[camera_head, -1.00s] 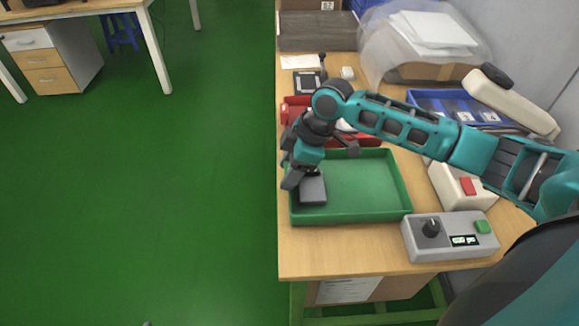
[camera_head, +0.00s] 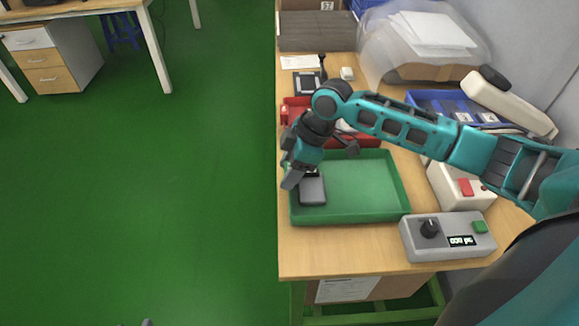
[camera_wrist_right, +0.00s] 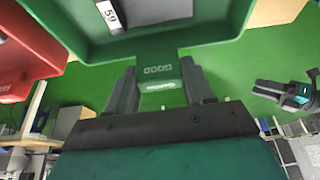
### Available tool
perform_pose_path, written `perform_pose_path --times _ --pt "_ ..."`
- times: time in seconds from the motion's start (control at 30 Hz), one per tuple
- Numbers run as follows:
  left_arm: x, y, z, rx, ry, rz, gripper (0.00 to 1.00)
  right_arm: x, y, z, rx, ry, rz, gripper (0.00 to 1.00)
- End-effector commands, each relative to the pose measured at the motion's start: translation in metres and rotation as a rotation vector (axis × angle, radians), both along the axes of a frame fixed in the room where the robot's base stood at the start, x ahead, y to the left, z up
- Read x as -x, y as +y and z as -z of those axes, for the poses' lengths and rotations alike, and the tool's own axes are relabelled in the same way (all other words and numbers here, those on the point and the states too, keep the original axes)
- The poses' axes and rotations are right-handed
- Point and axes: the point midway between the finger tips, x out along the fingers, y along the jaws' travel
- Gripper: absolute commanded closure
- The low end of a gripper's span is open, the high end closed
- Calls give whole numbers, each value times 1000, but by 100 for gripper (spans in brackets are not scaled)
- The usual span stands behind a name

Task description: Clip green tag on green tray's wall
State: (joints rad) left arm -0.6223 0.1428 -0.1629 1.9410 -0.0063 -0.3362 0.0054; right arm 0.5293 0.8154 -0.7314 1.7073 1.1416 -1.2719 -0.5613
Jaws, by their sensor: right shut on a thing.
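The green tray (camera_head: 365,210) lies on the wooden table, with a dark grey box (camera_head: 313,190) in its left part. My right gripper (camera_head: 301,174) is at the tray's left wall. In the right wrist view, its fingers (camera_wrist_right: 158,84) are shut on a green tag (camera_wrist_right: 158,72) with the word GOOD. The tag's edge is right at the tray's wall (camera_wrist_right: 165,48); I cannot tell whether it is clipped over it. The tag is hidden in the head view. My left gripper (camera_wrist_right: 298,90) hangs apart on the right of the wrist view, its opening unclear.
A red tray (camera_head: 292,108) stands just behind the green tray. A grey device (camera_head: 449,237) with a knob and green button is at the front right, a white device (camera_head: 459,185) behind it. A blue tray (camera_head: 428,98) is farther back. Open floor lies left of the table.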

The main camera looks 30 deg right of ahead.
Motion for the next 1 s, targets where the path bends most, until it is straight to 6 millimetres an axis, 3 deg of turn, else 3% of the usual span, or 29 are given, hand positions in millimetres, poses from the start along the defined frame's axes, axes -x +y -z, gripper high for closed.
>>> perform_pose_path --times 1.0 --pt "3 0 3 0 6 0 57 0 0 9 0 0 -1 76"
